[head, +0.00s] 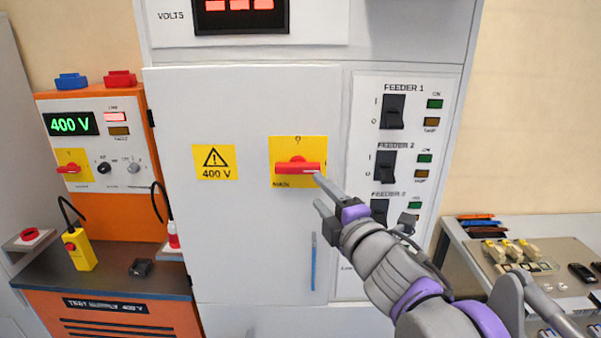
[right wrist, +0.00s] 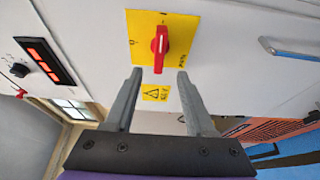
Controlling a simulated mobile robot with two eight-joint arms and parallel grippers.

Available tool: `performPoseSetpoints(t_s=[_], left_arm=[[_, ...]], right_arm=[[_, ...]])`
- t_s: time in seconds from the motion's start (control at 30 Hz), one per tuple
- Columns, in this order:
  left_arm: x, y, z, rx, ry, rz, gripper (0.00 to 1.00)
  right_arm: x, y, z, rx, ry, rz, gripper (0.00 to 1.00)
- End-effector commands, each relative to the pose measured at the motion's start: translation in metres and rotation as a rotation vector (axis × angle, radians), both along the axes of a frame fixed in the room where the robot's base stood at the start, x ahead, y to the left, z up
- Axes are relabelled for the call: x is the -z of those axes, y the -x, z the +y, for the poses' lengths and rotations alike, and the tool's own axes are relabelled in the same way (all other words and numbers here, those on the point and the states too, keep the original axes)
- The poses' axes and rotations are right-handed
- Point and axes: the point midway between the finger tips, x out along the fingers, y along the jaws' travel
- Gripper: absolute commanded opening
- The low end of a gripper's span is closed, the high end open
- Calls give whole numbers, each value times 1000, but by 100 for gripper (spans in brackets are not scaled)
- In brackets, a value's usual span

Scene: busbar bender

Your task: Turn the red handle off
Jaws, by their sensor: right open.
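The red handle (head: 298,167) sits on a yellow plate (head: 290,183) on the white cabinet door and lies horizontal in the head view. In the right wrist view the red handle (right wrist: 160,48) shows ahead of my gripper, between the lines of its two fingers. My right gripper (head: 318,191) is open and empty, just below and right of the handle in the head view. Its fingers (right wrist: 153,98) also show in the right wrist view, apart from the handle. My left gripper is not in view.
The door (head: 230,230) has a blue vertical handle (head: 313,262) and a 400 V sign (head: 215,162). Feeder switches (head: 393,111) stand right of the door. An orange test supply (head: 100,130) with another red handle (head: 69,169) is at left. A bench (head: 468,255) is at right.

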Motion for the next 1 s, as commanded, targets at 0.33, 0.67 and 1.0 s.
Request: performPoseSetpoints(t_s=[0.33, 0.67, 1.0], left_arm=[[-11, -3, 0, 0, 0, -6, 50], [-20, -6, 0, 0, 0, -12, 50], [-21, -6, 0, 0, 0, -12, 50]], right_arm=[[-3, -47, 23, -6, 3, -6, 55], [-2, -90, 42, -3, 2, -3, 55], [0, -97, 45, -3, 1, -3, 55]])
